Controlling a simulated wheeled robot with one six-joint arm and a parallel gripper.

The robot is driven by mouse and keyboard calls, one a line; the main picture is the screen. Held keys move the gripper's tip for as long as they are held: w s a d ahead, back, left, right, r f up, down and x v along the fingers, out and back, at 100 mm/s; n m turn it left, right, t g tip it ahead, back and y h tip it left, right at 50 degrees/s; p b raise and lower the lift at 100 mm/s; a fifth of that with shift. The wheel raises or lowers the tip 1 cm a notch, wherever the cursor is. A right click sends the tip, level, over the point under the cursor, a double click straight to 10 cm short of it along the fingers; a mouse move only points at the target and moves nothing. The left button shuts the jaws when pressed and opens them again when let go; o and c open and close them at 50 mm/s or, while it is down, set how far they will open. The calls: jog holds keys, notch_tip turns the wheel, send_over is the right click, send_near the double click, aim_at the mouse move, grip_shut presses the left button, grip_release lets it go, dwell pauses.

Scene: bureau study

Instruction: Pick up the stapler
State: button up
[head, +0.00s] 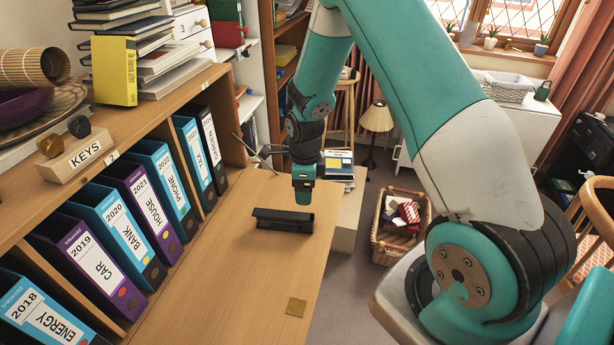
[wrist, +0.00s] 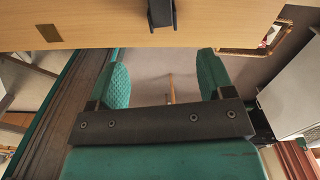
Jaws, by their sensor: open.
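The black stapler (head: 284,220) lies on the wooden desk flap (head: 240,290), towards its far right part. In the head view my gripper (head: 303,192) hangs just above and behind the stapler's right end, apart from it as far as I can tell. In the wrist view the gripper's two green fingers (wrist: 162,75) are spread wide with nothing between them. The stapler also shows in the wrist view (wrist: 161,13), at the top edge beyond the fingertips, partly cut off by the frame.
A row of labelled binders (head: 130,210) stands in the shelf left of the desk. A small square tan piece (head: 297,306) lies near the desk's front edge. A wicker basket (head: 399,245) stands on the floor to the right. The desk around the stapler is clear.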

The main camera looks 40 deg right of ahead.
aim_at(306, 216)
jog(key=f+b, duration=0.2)
jog(key=f, duration=0.1)
jog(key=f+b, duration=0.3)
jog(key=f, duration=0.1)
jog(key=f+b, duration=0.3)
jog(key=f, duration=0.1)
jog(key=shift+d+f, duration=0.25)
jog(key=shift+c, duration=0.4)
jog(key=c, duration=1)
jog(key=shift+r, duration=0.15)
jog(key=shift+r+p, duration=2.6)
jog(key=shift+r, duration=0.8)
